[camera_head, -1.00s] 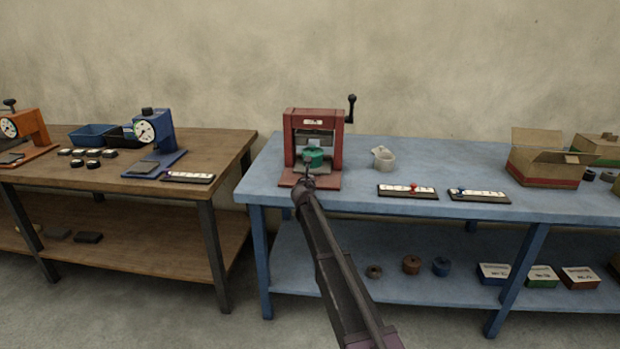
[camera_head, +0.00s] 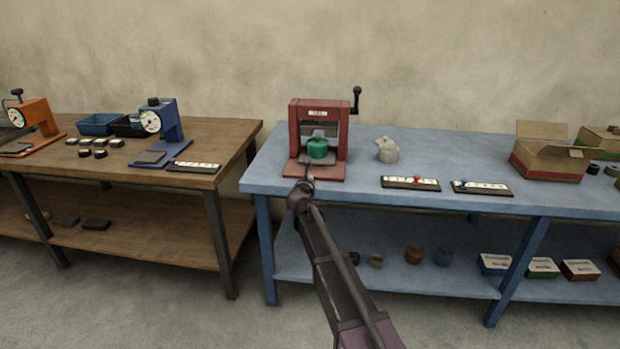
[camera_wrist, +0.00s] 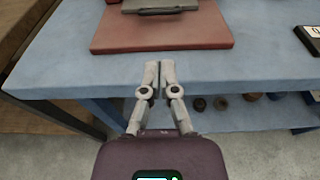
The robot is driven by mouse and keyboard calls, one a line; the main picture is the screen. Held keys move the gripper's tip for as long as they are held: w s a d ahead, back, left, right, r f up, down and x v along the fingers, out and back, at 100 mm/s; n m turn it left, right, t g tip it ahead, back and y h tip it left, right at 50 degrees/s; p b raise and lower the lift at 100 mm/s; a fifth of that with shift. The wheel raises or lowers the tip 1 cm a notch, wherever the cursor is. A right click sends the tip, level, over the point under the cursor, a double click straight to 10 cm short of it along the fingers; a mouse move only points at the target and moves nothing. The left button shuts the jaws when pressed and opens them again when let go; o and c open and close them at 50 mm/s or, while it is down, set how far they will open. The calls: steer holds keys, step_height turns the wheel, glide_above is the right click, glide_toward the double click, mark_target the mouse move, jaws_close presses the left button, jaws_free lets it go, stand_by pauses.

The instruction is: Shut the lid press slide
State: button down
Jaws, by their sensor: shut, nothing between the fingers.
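The red lid press (camera_head: 319,136) stands on the blue bench, with a crank handle at its upper right. A green round container (camera_head: 317,148) sits in the press opening. The press's red base plate (camera_wrist: 165,30) shows at the top of the wrist view, with part of a grey slide (camera_wrist: 158,6) on it. My gripper (camera_wrist: 160,66) is shut and empty. It is in front of the base plate and apart from it, near the bench's front edge. In the head view its tip (camera_head: 308,172) overlaps the base's front. The rest of the press is outside the wrist view.
A pale pot (camera_head: 387,150) stands right of the press on the blue bench (camera_head: 350,198). Two dark label strips (camera_head: 410,184) and open cardboard boxes (camera_head: 546,160) are further right. A wooden bench (camera_head: 215,145) with a blue gauge device (camera_head: 165,130) stands to the left.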

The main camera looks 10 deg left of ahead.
steer(key=c, duration=0.7)
jaws_free()
steer(key=shift+d, duration=0.25)
steer(key=s+d+f+m+g+h, duration=0.2)
steer(key=s+d+f+m+g, duration=0.2)
steer(key=s+d+m, duration=0.45)
steer(key=s+d+f+m+g+h, duration=0.25)
steer(key=s+d+f+m, duration=0.3)
steer(key=d+m, duration=0.55)
steer(key=s+d+f+m+g+y, duration=0.1)
steer(key=s+d+m+g, duration=0.1)
steer(key=s+m, duration=0.3)
steer(key=s+d+f+m+g+y, duration=0.2)
steer(key=s+d+m+g, duration=0.1)
steer(key=s, duration=0.9)
steer(key=s+d+f+m+g+y, duration=0.2)
steer(key=s+d+m+g, duration=0.1)
steer(key=s+m, duration=0.5)
steer(key=shift+s+f+g, duration=0.25)
steer(key=shift+s+g, duration=0.4)
steer(key=shift+s, duration=0.1)
